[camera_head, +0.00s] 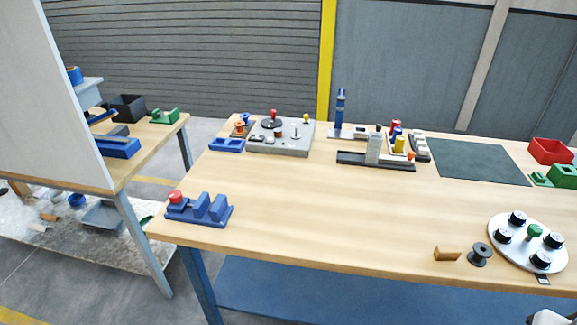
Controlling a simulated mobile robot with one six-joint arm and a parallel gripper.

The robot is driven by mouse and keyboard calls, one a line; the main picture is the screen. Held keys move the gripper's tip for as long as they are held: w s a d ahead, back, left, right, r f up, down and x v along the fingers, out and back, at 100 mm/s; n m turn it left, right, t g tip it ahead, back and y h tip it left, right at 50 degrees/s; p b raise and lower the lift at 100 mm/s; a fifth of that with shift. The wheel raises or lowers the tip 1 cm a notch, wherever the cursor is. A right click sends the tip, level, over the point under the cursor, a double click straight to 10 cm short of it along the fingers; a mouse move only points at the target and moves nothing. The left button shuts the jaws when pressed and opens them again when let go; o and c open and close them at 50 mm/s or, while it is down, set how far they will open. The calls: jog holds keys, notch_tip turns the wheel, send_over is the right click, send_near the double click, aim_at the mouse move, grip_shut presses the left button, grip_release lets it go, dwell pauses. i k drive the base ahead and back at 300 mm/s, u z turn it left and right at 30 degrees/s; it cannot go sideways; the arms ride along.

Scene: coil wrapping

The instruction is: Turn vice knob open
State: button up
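A blue vice-like fixture (203,213) with raised blocks sits at the front left corner of the wooden table. A red knob (176,197) is on its left end. I cannot tell from this view how far its jaws are apart. Nothing touches the knob. A grey block assembly (374,150) on a dark rail, with an orange knob (411,156) at its right end, stands farther back near the middle.
A grey plate with knobs (281,137) stands at the back left. A dark green mat (478,161) and red bin (550,151) are at the right. A round plate with black knobs (526,243), a dark spool (480,254) and a brown block (447,254) lie front right. The front middle is clear.

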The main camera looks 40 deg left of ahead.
aim_at(175, 196)
jog(key=u, duration=1.75)
jog(key=k, duration=0.2)
jog(key=z, duration=0.1)
jog(key=i, duration=1.1)
